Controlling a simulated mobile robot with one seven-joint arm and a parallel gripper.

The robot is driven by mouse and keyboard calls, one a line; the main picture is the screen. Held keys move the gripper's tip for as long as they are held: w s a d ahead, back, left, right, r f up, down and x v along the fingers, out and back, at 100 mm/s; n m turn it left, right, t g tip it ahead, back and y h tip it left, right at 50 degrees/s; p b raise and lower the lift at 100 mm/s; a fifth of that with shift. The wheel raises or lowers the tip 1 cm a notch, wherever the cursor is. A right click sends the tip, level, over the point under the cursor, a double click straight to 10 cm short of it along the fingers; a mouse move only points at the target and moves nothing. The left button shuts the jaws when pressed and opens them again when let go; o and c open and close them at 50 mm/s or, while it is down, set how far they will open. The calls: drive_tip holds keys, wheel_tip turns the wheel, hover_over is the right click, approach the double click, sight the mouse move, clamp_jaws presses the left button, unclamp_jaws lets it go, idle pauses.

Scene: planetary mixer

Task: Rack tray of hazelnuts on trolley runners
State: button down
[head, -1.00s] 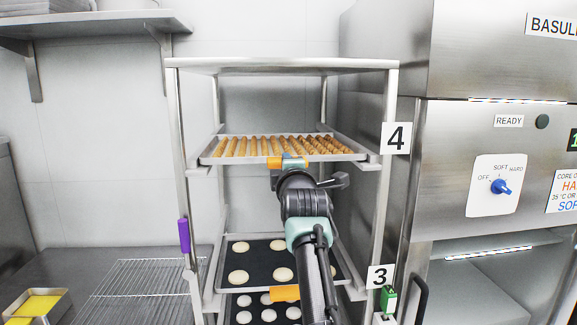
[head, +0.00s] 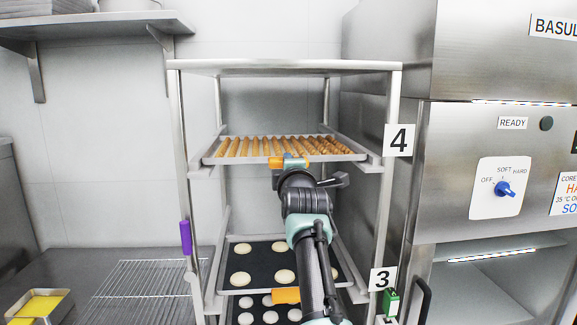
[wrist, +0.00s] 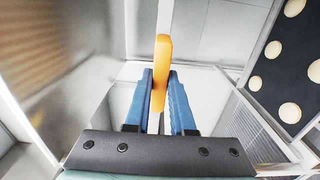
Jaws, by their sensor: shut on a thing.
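The tray of hazelnuts (head: 222,160) lies level in the trolley at the runners marked 4, with rows of brown nuts along it. Its side edges are at the left and right runners (head: 371,164); whether it rests fully on them I cannot tell. An orange grip (head: 275,162) is on its front edge and also shows in the wrist view (wrist: 161,60). My gripper (head: 292,163) is at the tray's front edge, its blue fingers (wrist: 161,90) shut on the orange grip. My arm hides part of the space below the tray.
The trolley (head: 180,130) has a tray of pale rounds (head: 233,262) at level 3 and another tray below it. A purple handle (head: 186,237) is on the left post. The chiller cabinet (head: 455,180) stands close on the right. A wire rack (head: 140,290) is at lower left.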

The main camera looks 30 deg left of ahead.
drive_tip(key=shift+w+a+f, duration=0.1)
drive_tip(key=shift+w+a, duration=0.3)
drive_tip(key=shift+a, duration=0.2)
drive_tip(key=shift+w+a+b, duration=0.15)
drive_tip(key=shift+w+b, duration=0.25)
drive_tip(key=shift+b, duration=0.05)
drive_tip(key=c, duration=0.7)
unclamp_jaws()
drive_tip(key=shift+f, duration=0.2)
drive_tip(key=shift+s+d, duration=0.1)
drive_tip(key=shift+d, duration=0.1)
